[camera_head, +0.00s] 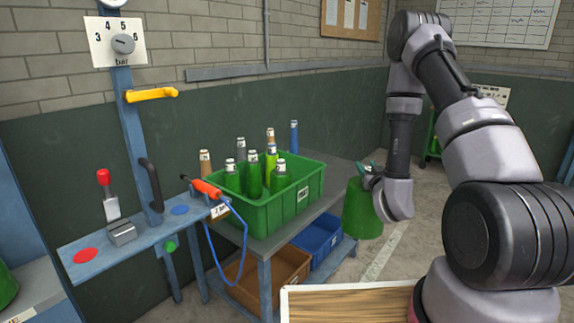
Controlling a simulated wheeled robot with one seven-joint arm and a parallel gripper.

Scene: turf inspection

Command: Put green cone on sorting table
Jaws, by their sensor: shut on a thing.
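The green cone (358,212) hangs upright from my gripper (369,168), right of the grey table and apart from the floor as far as I can tell. My gripper is shut on the cone's upper part; the fingers are small and partly hidden by my wrist. A grey metal table (318,206) stands left of the cone, bearing a green crate. A wood-topped surface with a pale rim (340,288) shows at the bottom. No label tells which one is the sorting table.
The green crate (290,210) holds several bottles. A brown bin (272,277) and a blue bin (316,243) sit on the lower shelf. An orange-handled tool with a blue cord (207,188) lies beside the crate. A blue panel with levers (130,243) stands left. Floor right of the table looks clear.

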